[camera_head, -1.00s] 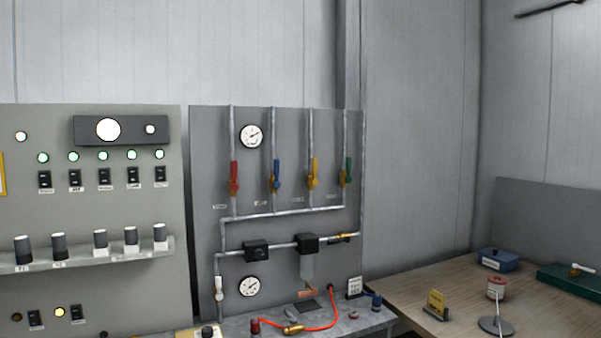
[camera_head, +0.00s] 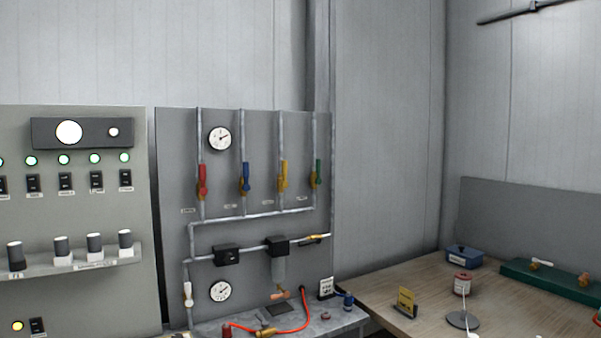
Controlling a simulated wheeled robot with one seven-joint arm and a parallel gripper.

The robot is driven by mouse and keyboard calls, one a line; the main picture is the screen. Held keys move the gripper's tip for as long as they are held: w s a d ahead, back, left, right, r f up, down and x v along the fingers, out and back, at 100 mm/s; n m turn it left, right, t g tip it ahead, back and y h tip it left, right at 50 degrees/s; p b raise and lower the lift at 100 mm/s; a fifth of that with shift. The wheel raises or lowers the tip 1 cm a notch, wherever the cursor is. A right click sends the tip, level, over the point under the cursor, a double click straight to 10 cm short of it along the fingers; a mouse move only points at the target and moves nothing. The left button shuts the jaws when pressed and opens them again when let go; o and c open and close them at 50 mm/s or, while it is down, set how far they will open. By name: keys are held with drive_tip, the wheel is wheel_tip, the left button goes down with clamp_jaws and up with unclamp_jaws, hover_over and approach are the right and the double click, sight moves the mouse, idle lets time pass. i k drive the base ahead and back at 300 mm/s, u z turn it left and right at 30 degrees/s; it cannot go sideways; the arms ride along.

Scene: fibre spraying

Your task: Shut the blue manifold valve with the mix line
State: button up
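The blue manifold valve (camera_head: 245,178) is second from the left in a row of valves on the grey pipe panel (camera_head: 172,150). Its blue handle stands upright, in line with its vertical pipe. Beside it are the red valve (camera_head: 202,181), the yellow valve (camera_head: 282,175) and the green valve (camera_head: 316,173), also with upright handles. Small labels sit by the valves, too small to read. A horizontal pipe (camera_head: 252,217) joins the lines below. My gripper is not in view.
A control panel (camera_head: 75,200) with switches and lights stands at the left. A bench with a red hose (camera_head: 305,312) lies below the pipe panel. At the right, a wooden table (camera_head: 385,288) holds a blue box (camera_head: 464,255), a yellow sign (camera_head: 405,302) and a green tray (camera_head: 550,282).

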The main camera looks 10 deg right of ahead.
sight(246, 187)
drive_tip(key=k, duration=0.6)
drive_tip(key=z, duration=0.5)
drive_tip(key=i, duration=1.8)
drive_tip(key=u, duration=0.45)
